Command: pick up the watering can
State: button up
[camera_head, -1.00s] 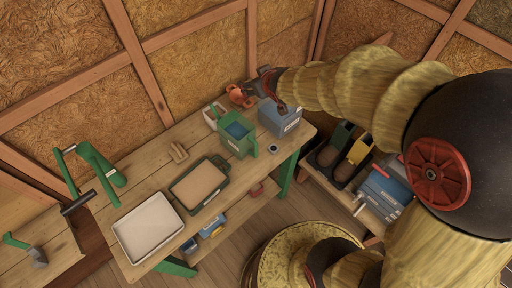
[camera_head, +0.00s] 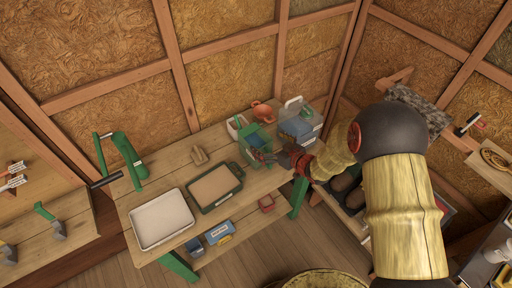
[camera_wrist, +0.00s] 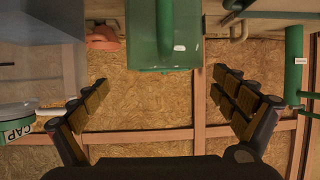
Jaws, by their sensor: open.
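The green can (camera_head: 256,136), which I take to be the watering can, stands upright near the right end of the wooden workbench. It has a boxy body with blue showing inside its open top. In the wrist view the green can (camera_wrist: 147,45) is at the top centre, with an upright green handle bar (camera_wrist: 164,28) facing me. My gripper (camera_head: 266,157) is just in front of the can's right side. In the wrist view my gripper (camera_wrist: 158,88) has its fingers wide apart, with nothing between them. Whether a fingertip touches the can cannot be told.
A bin with blue contents (camera_head: 301,120) stands right of the can, close to my gripper. A terracotta pot (camera_head: 262,111) is behind. A soil tray (camera_head: 214,188) and white tray (camera_head: 162,219) lie left. A green tubular object (camera_head: 128,155) stands at the bench's far left.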

jog(key=b+x, duration=0.1)
jog(key=x, duration=0.7)
jog(key=shift+s+a, duration=0.15)
jog(key=shift+a, duration=0.25)
jog(key=shift+c, duration=0.4)
jog(key=c, duration=2)
jog(key=shift+r, duration=0.15)
jog(key=shift+c, duration=0.4)
